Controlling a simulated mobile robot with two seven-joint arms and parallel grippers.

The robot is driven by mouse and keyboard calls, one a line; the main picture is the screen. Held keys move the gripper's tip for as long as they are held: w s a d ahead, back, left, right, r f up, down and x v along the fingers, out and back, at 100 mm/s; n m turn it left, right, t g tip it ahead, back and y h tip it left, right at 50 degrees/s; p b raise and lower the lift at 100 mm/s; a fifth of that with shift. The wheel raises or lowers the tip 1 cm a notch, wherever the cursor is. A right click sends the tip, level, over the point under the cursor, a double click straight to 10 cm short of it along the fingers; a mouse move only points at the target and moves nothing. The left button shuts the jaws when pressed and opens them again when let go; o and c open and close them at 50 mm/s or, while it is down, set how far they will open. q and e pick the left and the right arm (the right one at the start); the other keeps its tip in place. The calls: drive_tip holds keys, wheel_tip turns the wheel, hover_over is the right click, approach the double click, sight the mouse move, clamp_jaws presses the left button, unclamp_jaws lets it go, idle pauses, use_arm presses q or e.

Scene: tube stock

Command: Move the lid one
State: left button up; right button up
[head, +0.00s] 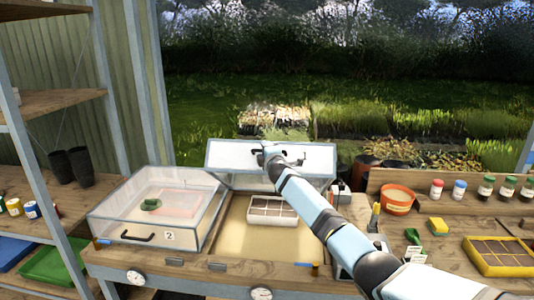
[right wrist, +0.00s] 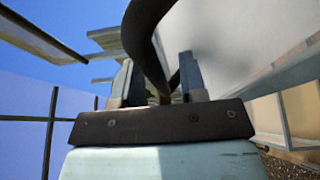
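The right-hand lid (head: 228,156) of the cold frame stands raised and steeply tilted at the back of its opening; I cannot read a number on it. My right gripper (head: 268,155) is at this lid's middle. In the right wrist view the lid's dark curved handle (right wrist: 147,35) passes between the gripper fingers (right wrist: 158,85), which appear shut on it. The pale lid panel (right wrist: 225,40) fills the upper right there. The left lid (head: 112,206), marked 2, is closed, its handle at the front. My left gripper is not in view.
A white divided tray (head: 250,217) sits in the open bay. A green item (head: 151,204) shows under the closed lid. A yellow tray (head: 480,268), an orange pot (head: 398,197) and several bottles stand on the right bench. Shelves (head: 45,102) line the left side.

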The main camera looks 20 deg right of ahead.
drive_tip(key=shift+s, duration=0.15)
drive_tip(key=s+a, duration=0.2)
drive_tip(key=s, duration=1.1)
drive_tip(key=shift+s+f+b, duration=0.2)
drive_tip(key=shift+f+b, duration=0.1)
drive_tip(key=shift+b, duration=0.05)
drive_tip(key=s+a+f+m+g+y, duration=0.2)
drive_tip(key=s+a+f, duration=0.3)
drive_tip(key=s+f, duration=0.5)
drive_tip(key=s+a+f+m+g+y, duration=0.15)
drive_tip(key=s+a+f, duration=0.4)
drive_tip(key=f, duration=0.75)
drive_tip(key=s+a+f+m+g, duration=0.1)
drive_tip(key=s+a+f+m, duration=0.1)
drive_tip(key=s, duration=0.8)
drive_tip(key=s+a+f+m+g+y, duration=0.1)
drive_tip(key=s+a+f+m, duration=0.2)
drive_tip(key=s+f, duration=0.3)
drive_tip(key=s+a+f+m+g+y, duration=0.1)
drive_tip(key=s+f+m, duration=0.4)
drive_tip(key=s, duration=1)
drive_tip(key=shift+s+a+g, duration=0.35)
drive_tip(key=shift+s+a, duration=0.05)
drive_tip(key=shift+a, duration=0.4)
drive_tip(key=shift+y, duration=0.25)
drive_tip(key=shift+c, duration=0.5)
